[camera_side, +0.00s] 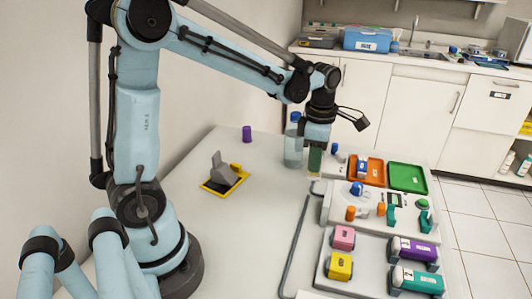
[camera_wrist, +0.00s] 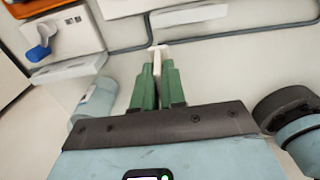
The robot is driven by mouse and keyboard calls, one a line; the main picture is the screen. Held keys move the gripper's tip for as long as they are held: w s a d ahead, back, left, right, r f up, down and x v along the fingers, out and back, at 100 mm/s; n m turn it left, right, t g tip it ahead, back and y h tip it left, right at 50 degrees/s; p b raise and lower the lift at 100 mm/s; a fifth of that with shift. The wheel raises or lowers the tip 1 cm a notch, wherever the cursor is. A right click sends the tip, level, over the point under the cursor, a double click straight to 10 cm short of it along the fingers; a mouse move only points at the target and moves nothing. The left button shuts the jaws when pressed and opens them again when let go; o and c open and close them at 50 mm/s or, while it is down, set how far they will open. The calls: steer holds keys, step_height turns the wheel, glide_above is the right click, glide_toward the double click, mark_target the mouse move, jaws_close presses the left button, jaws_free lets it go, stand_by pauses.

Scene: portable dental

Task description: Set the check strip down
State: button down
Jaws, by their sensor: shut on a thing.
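The check strip (camera_wrist: 157,62) is a thin white piece in the wrist view. It stands between the two green fingers of my gripper (camera_wrist: 157,85), which is shut on it, and its end shows beyond the fingertips. In the side view my gripper (camera_side: 315,160) points down over the far part of the white table, just right of the clear bottle (camera_side: 293,152). The strip cannot be made out there. Whether its lower end touches anything cannot be told.
Right of my gripper are an orange tray (camera_side: 376,169), a green tray (camera_side: 408,178) and a white unit with small coloured parts. A grey tube (camera_side: 292,245) lies along the table. A purple cup (camera_side: 247,134) and a yellow-framed grey holder (camera_side: 224,178) stand left.

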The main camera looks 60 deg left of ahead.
steer(key=a+f, duration=0.1)
steer(key=w+a, duration=0.1)
steer(key=a+f, duration=0.1)
steer(key=a, duration=0.1)
steer(key=shift+w+f, duration=0.2)
steer(key=shift+f, duration=2.15)
steer(key=shift+f, duration=0.1)
steer(key=c, duration=1.2)
jaws_free()
